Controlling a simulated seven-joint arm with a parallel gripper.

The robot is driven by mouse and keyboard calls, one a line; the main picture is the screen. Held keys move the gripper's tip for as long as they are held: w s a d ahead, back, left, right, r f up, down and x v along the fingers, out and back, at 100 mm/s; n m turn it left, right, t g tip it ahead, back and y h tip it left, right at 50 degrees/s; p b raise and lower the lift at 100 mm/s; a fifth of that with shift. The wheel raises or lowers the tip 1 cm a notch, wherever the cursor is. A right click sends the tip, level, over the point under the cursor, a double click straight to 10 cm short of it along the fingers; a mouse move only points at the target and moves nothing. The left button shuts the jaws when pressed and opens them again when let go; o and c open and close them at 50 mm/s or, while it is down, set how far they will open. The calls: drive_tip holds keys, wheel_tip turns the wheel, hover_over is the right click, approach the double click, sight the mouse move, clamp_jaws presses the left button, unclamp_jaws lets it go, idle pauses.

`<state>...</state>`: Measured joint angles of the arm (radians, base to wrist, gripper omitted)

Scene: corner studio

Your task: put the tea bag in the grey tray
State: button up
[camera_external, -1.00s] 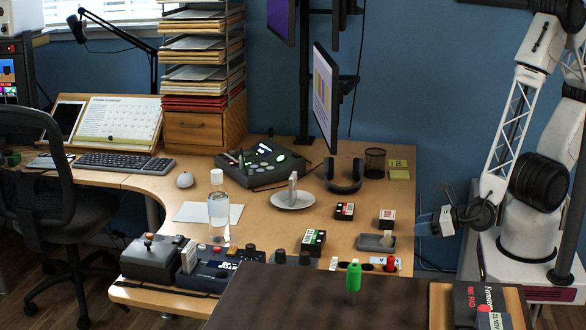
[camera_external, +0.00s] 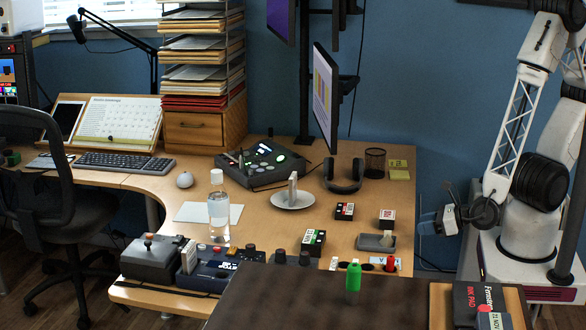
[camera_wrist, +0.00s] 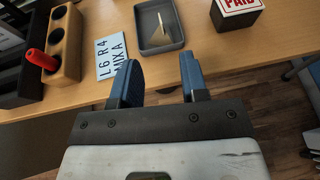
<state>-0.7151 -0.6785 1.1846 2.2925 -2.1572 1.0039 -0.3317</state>
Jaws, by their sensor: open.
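The grey tray (camera_external: 368,241) lies on the desk near its right edge, and it shows at the top of the wrist view (camera_wrist: 147,38). A small pale, roughly triangular thing (camera_wrist: 174,31) that looks like the tea bag is inside the tray, tilted against its right side; it also shows in the outside view (camera_external: 389,239). My gripper (camera_external: 424,227) is to the right of the tray, beyond the desk edge. In the wrist view its two blue fingers (camera_wrist: 158,75) are wide apart with nothing between them.
A PAID stamp block (camera_wrist: 236,10) stands beside the tray. Floor shows past the desk edge.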

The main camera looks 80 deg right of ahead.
drive_tip(key=d+r+m+g+h, duration=0.75)
drive_tip(key=d+r+m, duration=0.8)
drive_tip(key=m, duration=0.35)
drive_tip(key=s+r+m+g+y, duration=0.2)
drive_tip(key=s+r+m+y, duration=0.1)
drive_tip(key=r+m, duration=0.5)
drive_tip(key=s+r+m+g+y, duration=0.1)
drive_tip(key=s+r+m+y, duration=0.2)
drive_tip(key=r+m+y, duration=0.3)
drive_tip(key=shift+a+r+m+g, duration=0.35)
drive_tip(key=shift+a+r+m, duration=0.1)
drive_tip(key=shift+r+m, duration=0.55)
